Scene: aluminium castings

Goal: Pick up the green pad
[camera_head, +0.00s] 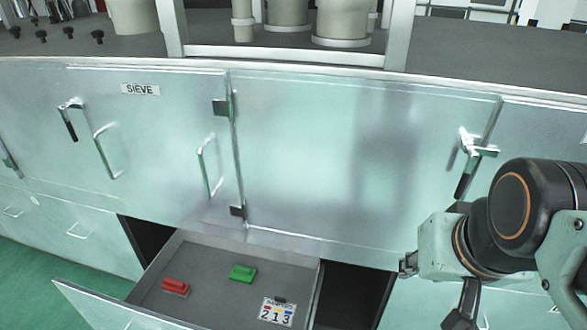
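The green pad (242,273) is a small green block lying on the floor of an open grey drawer (205,251), near its back middle. My arm comes in from the right side of the picture. Part of my gripper (463,308) seems to show as a dark piece under the wrist, cut by the bottom edge. It is well to the right of the green pad and apart from it. I cannot see its fingertips clearly or whether they are open.
A red pad (176,287) lies left of the green one. A card marked 213 (277,311) lies at the drawer's right. Cabinet doors with protruding handles (209,166) rise behind and above the drawer. Dark openings flank the drawer.

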